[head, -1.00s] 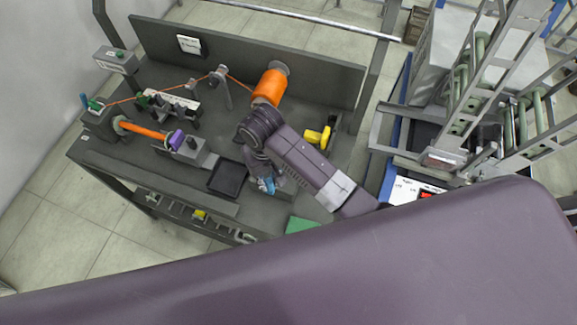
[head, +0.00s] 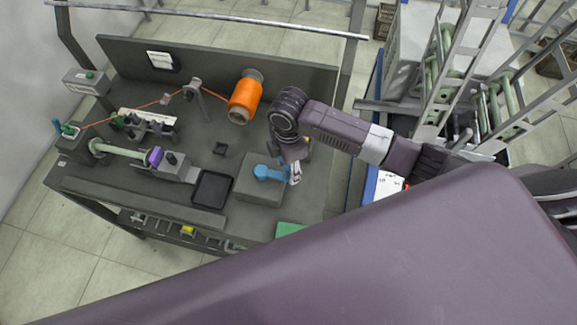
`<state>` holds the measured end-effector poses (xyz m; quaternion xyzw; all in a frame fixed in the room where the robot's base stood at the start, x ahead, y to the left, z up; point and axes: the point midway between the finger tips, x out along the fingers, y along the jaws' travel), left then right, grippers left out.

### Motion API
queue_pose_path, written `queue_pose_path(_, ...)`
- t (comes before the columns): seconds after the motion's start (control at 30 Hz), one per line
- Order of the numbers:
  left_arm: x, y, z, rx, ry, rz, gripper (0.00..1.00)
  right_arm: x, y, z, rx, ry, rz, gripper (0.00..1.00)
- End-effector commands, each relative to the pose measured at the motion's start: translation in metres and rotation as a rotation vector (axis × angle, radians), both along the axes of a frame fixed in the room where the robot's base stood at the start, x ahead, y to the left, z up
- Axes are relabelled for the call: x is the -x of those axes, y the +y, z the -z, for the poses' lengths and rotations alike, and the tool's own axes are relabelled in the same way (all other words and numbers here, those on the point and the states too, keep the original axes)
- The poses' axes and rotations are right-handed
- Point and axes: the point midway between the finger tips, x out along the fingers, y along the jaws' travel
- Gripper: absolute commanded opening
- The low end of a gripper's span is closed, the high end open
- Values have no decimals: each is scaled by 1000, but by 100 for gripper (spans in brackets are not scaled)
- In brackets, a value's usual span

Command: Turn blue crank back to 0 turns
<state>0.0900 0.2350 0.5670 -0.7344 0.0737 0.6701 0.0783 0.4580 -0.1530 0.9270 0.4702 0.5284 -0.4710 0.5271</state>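A blue crank-like piece (head: 268,173) lies on top of a grey box (head: 245,188) at the bench's right front. My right gripper (head: 295,174) points down at the right end of this blue piece. I cannot tell whether its fingers touch or grip it. A smaller blue piece (head: 57,125) stands at the far left end of the winder. The winder's spindle (head: 122,150) looks pale green beside a purple part (head: 156,156). My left gripper is not in view.
An orange spool (head: 244,98) stands at the back, its thread running left over guides. A black tray (head: 212,188) lies left of the grey box. A green patch (head: 289,229) is at the front edge. A metal rack (head: 455,75) stands right.

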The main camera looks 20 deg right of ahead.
Motion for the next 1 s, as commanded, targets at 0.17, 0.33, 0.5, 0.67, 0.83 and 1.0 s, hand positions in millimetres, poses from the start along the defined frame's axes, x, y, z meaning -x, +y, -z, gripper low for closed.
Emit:
queue_pose_path(0.17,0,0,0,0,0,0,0,0,0,0,0,0,1,44)
queue_pose_path(0.33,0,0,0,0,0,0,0,-1,1,-4,-1,-2,2,44)
queue_pose_path(0.5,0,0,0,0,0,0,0,-1,1,-21,0,-4,2,44)
queue_pose_path(0.67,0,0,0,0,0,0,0,-1,1,-37,-1,-3,1,44)
queue_pose_path(0.83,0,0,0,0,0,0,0,-1,0,-54,0,-3,2,44)
queue_pose_path(1.0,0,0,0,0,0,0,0,-1,0,-71,0,-4,3,44)
